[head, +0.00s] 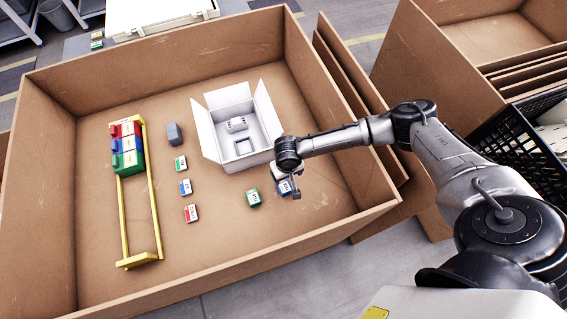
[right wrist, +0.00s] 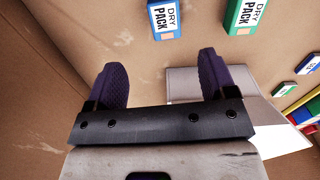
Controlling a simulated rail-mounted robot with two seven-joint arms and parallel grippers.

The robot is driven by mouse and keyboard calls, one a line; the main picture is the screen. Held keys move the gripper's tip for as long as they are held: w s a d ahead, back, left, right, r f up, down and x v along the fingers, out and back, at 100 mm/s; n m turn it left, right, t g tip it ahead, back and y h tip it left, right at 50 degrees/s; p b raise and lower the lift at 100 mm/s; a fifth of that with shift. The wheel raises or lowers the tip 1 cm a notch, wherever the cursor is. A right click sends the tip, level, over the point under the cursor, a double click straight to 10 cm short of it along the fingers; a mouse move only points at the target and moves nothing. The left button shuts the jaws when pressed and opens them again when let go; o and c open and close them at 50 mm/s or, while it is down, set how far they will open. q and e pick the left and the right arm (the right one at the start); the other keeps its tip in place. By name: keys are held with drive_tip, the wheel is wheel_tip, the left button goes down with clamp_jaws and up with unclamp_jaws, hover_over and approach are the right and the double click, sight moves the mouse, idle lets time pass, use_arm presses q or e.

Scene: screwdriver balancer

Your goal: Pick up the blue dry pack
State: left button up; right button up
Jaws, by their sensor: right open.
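The blue dry pack (head: 284,187) lies on the floor of the large cardboard box, partly covered by my right gripper (head: 293,186) in the head view. In the right wrist view the blue dry pack (right wrist: 165,20) shows at the top edge, cut off, with its "DRY PACK" label facing up. My right gripper (right wrist: 162,75) is open and empty there, its dark fingers apart. The pack lies beyond the fingertips, roughly in line with the gap between them. A green dry pack (head: 253,198) lies just left of the blue one. My left gripper is not in view.
An open white carton (head: 205,130) with items inside stands behind the packs. Small green (head: 181,163), blue (head: 185,187) and red (head: 191,213) packs lie further left, near a yellow rack (head: 138,260) holding coloured blocks. The cardboard wall (head: 340,130) rises close on the right.

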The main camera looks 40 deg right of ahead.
sight(284, 186)
wheel_tip(284, 186, down, 8)
drive_tip(key=shift+f+b, duration=0.1)
drive_tip(key=shift+b, duration=0.65)
drive_tip(key=f, duration=0.2)
drive_tip(key=f+b, duration=0.1)
drive_tip(key=shift+w+a+f, duration=0.25)
drive_tip(key=shift+w+f, duration=0.15)
drive_tip(key=shift+f, duration=0.7)
drive_tip(key=shift+c, duration=0.3)
drive_tip(key=c, duration=1)
